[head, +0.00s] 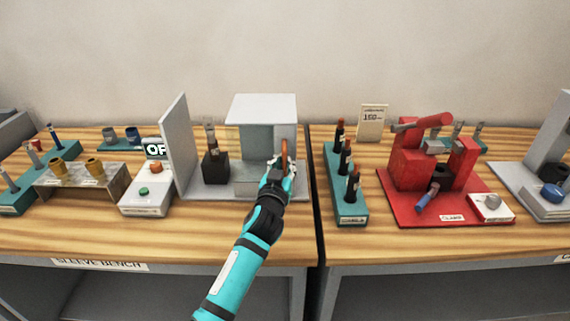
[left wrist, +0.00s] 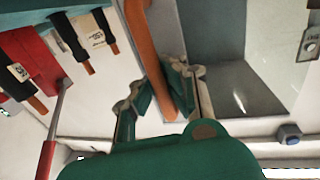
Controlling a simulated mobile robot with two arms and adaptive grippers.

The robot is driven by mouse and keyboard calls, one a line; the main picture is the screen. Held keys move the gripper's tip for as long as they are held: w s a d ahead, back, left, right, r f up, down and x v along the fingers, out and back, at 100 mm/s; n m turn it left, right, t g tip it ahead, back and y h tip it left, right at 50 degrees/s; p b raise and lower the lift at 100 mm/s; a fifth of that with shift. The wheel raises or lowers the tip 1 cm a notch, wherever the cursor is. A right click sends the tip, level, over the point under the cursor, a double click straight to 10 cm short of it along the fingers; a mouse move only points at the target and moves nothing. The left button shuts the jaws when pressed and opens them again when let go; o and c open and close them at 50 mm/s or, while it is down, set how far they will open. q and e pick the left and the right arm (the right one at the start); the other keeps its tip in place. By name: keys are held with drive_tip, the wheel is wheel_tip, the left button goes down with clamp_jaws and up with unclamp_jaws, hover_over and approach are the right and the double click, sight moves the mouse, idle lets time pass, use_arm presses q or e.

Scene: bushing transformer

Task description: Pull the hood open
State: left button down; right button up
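The hood (head: 262,103) is a pale grey box with see-through panels, standing on a grey base at the middle of the bench. An upright orange-brown handle (head: 284,150) is at its right front. My left gripper (head: 280,167) is at the lower part of this handle. In the left wrist view, the handle (left wrist: 152,55) runs down between the two spread fingers of my left gripper (left wrist: 158,92), close to the right finger. A gap shows on the left finger's side. Whether the right finger touches the handle is unclear. My right gripper is not in view.
A grey upright panel (head: 177,147) and a black block (head: 215,167) stand left of the hood. A button box (head: 147,195) is in front. Right, across a bench gap, are a teal rack (head: 348,208) of dark bushings and a red clamp (head: 410,162).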

use_arm(q)
drive_tip(key=c, duration=1.3)
unclamp_jaws()
drive_tip(key=shift+s+f, duration=0.1)
drive_tip(key=shift+s, duration=0.15)
drive_tip(key=shift+c, duration=0.2)
drive_tip(key=shift+w, duration=0.1)
drive_tip(key=s+a, duration=0.2)
drive_tip(key=s, duration=0.9)
drive_tip(key=shift+s+a, duration=0.2)
drive_tip(key=shift+s, duration=0.2)
